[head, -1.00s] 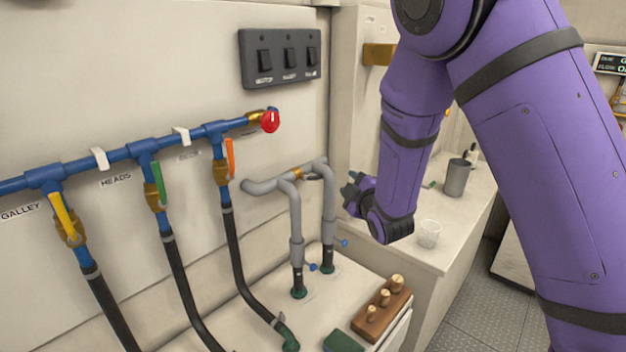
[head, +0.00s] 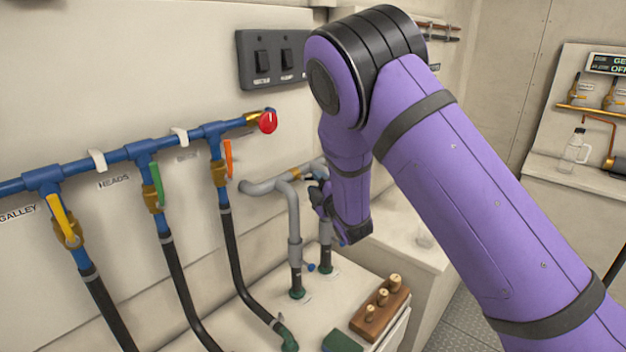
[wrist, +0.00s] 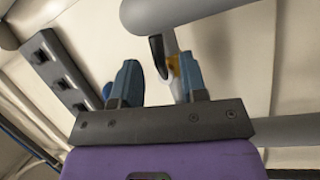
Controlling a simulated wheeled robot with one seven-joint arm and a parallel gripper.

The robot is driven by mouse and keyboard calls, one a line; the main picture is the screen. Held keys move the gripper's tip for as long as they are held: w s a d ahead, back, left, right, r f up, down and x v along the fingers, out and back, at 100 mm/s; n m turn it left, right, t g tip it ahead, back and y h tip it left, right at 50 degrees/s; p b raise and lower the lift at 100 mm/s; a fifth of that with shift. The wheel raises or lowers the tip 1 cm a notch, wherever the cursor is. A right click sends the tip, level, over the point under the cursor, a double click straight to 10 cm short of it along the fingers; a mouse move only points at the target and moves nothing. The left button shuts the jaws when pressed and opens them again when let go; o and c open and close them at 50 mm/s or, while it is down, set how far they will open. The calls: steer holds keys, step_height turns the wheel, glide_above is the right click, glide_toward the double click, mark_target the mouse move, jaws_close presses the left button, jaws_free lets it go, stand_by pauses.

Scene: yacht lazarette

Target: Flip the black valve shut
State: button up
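The black valve handle (wrist: 157,52) shows in the wrist view with a brass fitting (wrist: 173,65) beside it, close to a grey pipe. My gripper (wrist: 160,60) is open, its two blue-grey fingers apart. The handle appears between the fingertips in the picture; I cannot tell whether either finger touches it. In the head view my gripper (head: 320,197) is at the grey pipes, and it and the forearm hide most of the black valve there. A brass piece (head: 296,173) of the grey pipe remains visible.
A blue manifold (head: 110,158) with yellow, green and orange handles and a red knob (head: 268,122) runs along the left wall. A switch panel (head: 262,62) is above. A wooden block with pegs (head: 380,312) sits on the ledge below.

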steer(key=shift+x, duration=1.4)
jaws_close()
steer(key=shift+d+m, duration=0.1)
steer(key=shift+m, duration=0.2)
steer(key=m, duration=0.1)
steer(key=m+g, duration=0.1)
steer(key=shift+f+m+h, duration=0.2)
steer(key=shift+m+h, duration=0.1)
steer(key=shift+h, duration=0.1)
steer(key=m, duration=0.1)
steer(key=m+g, duration=0.1)
steer(key=m, duration=0.1)
steer(key=f+m+g, duration=0.1)
steer(key=shift+s+a+m, duration=0.3)
steer(key=shift+a, duration=0.05)
steer(key=shift+s+a+f+m+g+y, duration=0.1)
steer(key=shift+s+a+m+g+y, duration=0.1)
steer(key=shift+m+g, duration=0.5)
steer(key=shift+s+a+f+m+g+y, duration=0.15)
steer(key=shift+m+g, duration=0.15)
steer(key=shift+m, duration=0.75)
steer(key=shift+s+a+m+g+y, duration=0.1)
steer(key=shift+s+a+m+g, duration=0.1)
steer(key=shift+m+g, duration=0.5)
steer(key=shift+m, duration=0.25)
